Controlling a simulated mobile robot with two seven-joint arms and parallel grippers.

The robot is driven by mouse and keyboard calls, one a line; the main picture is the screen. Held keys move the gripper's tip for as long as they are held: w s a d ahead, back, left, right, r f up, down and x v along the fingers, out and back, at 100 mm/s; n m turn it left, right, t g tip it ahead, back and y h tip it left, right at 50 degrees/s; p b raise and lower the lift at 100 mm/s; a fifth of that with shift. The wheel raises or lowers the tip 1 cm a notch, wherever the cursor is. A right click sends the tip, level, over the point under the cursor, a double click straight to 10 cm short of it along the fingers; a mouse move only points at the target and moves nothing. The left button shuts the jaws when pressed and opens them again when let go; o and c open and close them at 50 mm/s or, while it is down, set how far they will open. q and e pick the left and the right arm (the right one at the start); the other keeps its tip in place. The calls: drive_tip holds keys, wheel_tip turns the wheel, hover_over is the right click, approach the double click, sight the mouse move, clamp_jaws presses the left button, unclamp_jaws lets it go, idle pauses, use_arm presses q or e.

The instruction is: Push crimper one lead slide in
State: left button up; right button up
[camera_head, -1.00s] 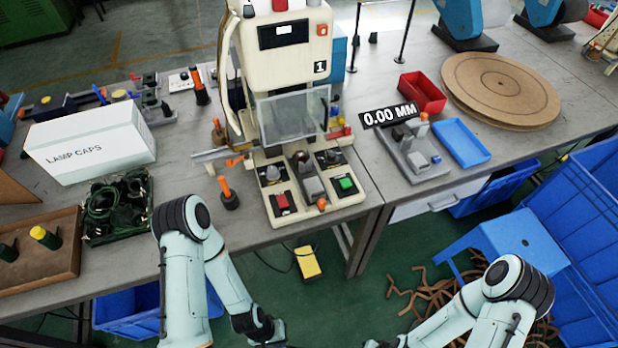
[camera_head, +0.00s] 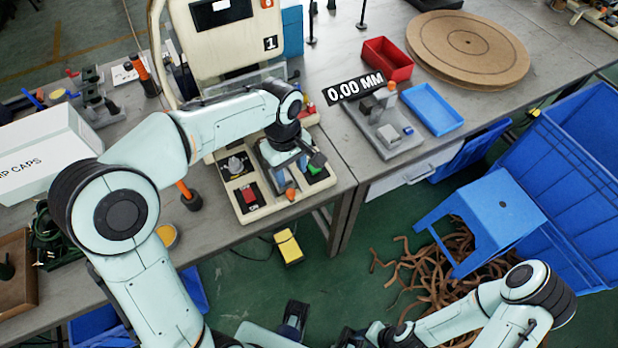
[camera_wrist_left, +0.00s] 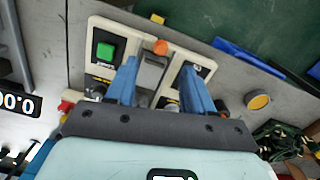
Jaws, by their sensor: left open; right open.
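Crimper one (camera_head: 215,45) is the cream machine marked 1 on the bench. Its lead slide shows as a grey block with an orange knob in the left wrist view (camera_wrist_left: 152,70), between a green and a red button. My left gripper (camera_head: 288,158) is over the crimper's front base. In the left wrist view its two blue fingers (camera_wrist_left: 160,82) are apart, one on each side of the grey slide; I cannot tell whether they touch it. My right gripper (camera_head: 345,337) is low at the bottom edge, away from the bench and partly cut off.
A grey fixture (camera_head: 385,125) with a 0.00 MM sign, a red bin (camera_head: 387,60) and a blue tray (camera_head: 432,108) stand to the right. A white lamp caps box (camera_head: 45,150) is at the left. An orange-handled tool (camera_head: 188,195) stands close beside the crimper base.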

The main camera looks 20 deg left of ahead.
sight(290, 190)
use_arm(q)
drive_tip(key=shift+n+y, duration=0.3)
drive_tip(key=shift+n, duration=0.2)
drive_tip(key=f, duration=0.3)
drive_tip(key=f+b, duration=0.1)
drive_tip(key=f, duration=0.5)
drive_tip(key=shift+w+a+f+b, duration=0.1)
drive_tip(key=shift+a+f+b, duration=0.15)
drive_tip(key=shift+a+b, duration=0.1)
drive_tip(key=shift+d, duration=0.1)
clamp_jaws()
